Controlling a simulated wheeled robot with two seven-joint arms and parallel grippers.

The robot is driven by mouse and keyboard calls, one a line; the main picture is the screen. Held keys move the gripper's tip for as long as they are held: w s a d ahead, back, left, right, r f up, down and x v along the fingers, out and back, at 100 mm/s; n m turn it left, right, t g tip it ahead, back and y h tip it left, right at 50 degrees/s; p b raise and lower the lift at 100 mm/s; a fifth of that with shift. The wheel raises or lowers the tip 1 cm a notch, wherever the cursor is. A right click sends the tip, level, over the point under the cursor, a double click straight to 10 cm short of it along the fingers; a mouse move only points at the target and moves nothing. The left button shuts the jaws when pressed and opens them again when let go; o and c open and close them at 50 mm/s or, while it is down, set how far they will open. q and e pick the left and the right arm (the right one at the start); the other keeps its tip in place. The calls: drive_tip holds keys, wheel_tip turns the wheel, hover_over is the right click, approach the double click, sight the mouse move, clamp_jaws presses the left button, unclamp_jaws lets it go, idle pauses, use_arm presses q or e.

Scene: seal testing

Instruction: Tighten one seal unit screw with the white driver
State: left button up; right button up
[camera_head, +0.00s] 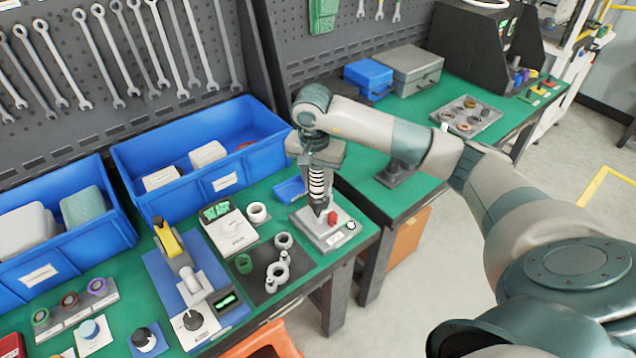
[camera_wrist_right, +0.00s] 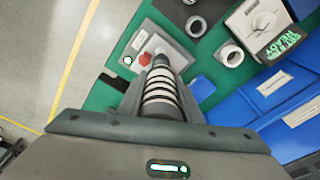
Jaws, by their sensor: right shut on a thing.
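My right gripper (camera_head: 318,160) is shut on the white driver (camera_head: 317,184), which has dark bands and points down. In the right wrist view the driver (camera_wrist_right: 160,92) extends from between the fingers. The seal unit (camera_head: 312,234) is a grey block on the green bench near its right corner, with a red part (camera_head: 332,217) and a round button on top. The driver's dark tip is over or at the block's top, beside the red part; I cannot tell whether it touches. The screw under the tip is hidden. My left gripper is not in view.
A small blue tray (camera_head: 290,190) lies behind the block. A white meter (camera_head: 232,232), loose rings (camera_head: 278,272) and a yellow-handled press (camera_head: 172,245) stand to the left. Blue bins (camera_head: 200,135) line the back. A gap separates this bench from the right one.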

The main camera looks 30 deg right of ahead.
drive_tip(key=shift+f+b, duration=1.05)
drive_tip(key=shift+f, duration=0.05)
idle(1.4)
drive_tip(key=shift+f+b, duration=0.35)
drive_tip(key=shift+b, duration=1.2)
idle(4.0)
